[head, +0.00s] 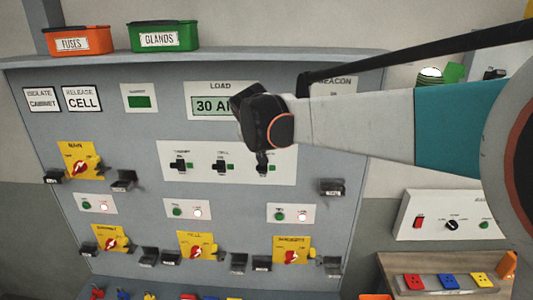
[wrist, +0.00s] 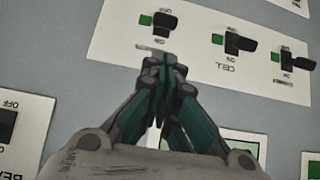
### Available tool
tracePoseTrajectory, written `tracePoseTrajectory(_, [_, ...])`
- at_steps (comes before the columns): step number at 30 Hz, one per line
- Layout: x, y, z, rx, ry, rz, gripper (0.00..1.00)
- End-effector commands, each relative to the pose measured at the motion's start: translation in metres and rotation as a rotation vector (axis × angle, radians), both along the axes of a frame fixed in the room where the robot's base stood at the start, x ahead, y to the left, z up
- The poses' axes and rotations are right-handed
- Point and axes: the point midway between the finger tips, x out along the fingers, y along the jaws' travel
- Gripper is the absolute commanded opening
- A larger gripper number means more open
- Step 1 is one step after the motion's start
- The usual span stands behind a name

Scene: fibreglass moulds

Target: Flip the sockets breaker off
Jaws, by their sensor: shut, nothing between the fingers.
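A white plate (head: 170,153) on the grey panel carries three black breaker toggles in a row, each with a green lamp. The right-hand breaker (head: 262,168) is partly covered by my gripper (head: 262,155) in the head view. In the wrist view, which is upside down, that breaker (wrist: 165,23) is at the left, with its label mostly hidden by my fingertips. My gripper (wrist: 165,66) is shut and empty, its tips close to that breaker's label edge. I cannot tell whether they touch. The cell breaker (wrist: 234,43) is beside it.
A load display (head: 215,105) sits above the breakers, partly behind my arm. Yellow rotary switches with red knobs, such as the lower right one (head: 291,251), and several dark padlock-like pieces project below. Orange (head: 80,41) and green (head: 164,37) bins stand on the top ledge.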

Motion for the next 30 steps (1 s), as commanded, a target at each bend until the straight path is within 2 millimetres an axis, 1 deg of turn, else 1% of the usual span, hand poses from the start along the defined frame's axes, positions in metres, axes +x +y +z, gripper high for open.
tracePoseTrajectory(7, [0.001,-0.001,-0.001,0.001,0.0,-0.001,0.0])
tracePoseTrajectory(11, [0.007,-0.001,-0.009,0.001,0.001,-0.001,0.0])
tracePoseTrajectory(22, [0.052,-0.003,-0.052,0.001,0.001,-0.003,0.0])
tracePoseTrajectory(27, [0.066,-0.003,-0.065,0.002,0.0,-0.002,0.0])
tracePoseTrajectory(30, [0.07,-0.003,-0.069,0.001,0.0,-0.001,0.0])
